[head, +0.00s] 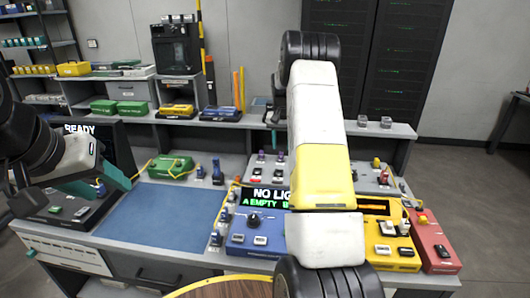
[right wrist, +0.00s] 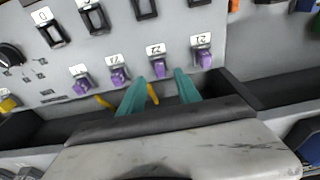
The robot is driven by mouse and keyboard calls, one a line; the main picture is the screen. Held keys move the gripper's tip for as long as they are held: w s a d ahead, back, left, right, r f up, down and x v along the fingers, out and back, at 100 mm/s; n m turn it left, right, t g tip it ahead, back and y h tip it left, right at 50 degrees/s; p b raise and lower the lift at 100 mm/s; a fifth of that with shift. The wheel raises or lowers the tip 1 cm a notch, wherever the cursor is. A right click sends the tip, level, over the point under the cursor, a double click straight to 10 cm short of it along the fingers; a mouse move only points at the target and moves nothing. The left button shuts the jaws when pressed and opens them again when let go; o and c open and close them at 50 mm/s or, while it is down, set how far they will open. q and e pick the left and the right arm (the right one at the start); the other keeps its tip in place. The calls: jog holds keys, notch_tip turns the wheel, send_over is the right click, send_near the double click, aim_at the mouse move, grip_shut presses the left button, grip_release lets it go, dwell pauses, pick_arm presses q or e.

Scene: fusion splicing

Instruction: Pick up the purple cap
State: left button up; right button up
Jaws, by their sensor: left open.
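Several purple caps sit in a row on a grey panel in the right wrist view, each beside a small white label. One purple cap (right wrist: 160,68) lies just beyond the gap between my right fingertips; another (right wrist: 204,58) is to its right, and others (right wrist: 119,76) are to its left. My right gripper (right wrist: 160,83) is open, its teal fingers apart with no cap seen between them. In the head view two small purple caps (head: 281,156) show left of my right arm, which hides the right gripper. My left gripper (head: 113,190) is open and empty at the left.
A blue mat (head: 160,215) lies clear on the bench. A green case (head: 171,167) stands behind it. A blue device (head: 257,236), a yellow device (head: 390,238) and a red device (head: 433,242) stand along the front. Yellow cable pieces (right wrist: 153,93) show near my right fingers.

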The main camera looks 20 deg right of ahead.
aim_at(281, 153)
jog(key=f, duration=0.4)
jog(key=shift+w+f, duration=0.1)
jog(key=shift+w, duration=0.1)
grip_shut()
jog(key=shift+r, duration=0.6)
jog(key=r, duration=0.1)
jog(key=s+r, duration=0.1)
jog(key=shift+a+r, duration=0.15)
jog(key=shift+r, duration=0.15)
jog(key=s+a, duration=0.3)
jog(key=s, duration=0.3)
jog(key=s+a+r, duration=0.1)
jog(key=s+a, duration=0.2)
jog(key=s, duration=0.4)
jog(key=shift+s+a+r, duration=0.15)
jog(key=shift+s+a, duration=0.1)
jog(key=shift+a, duration=0.05)
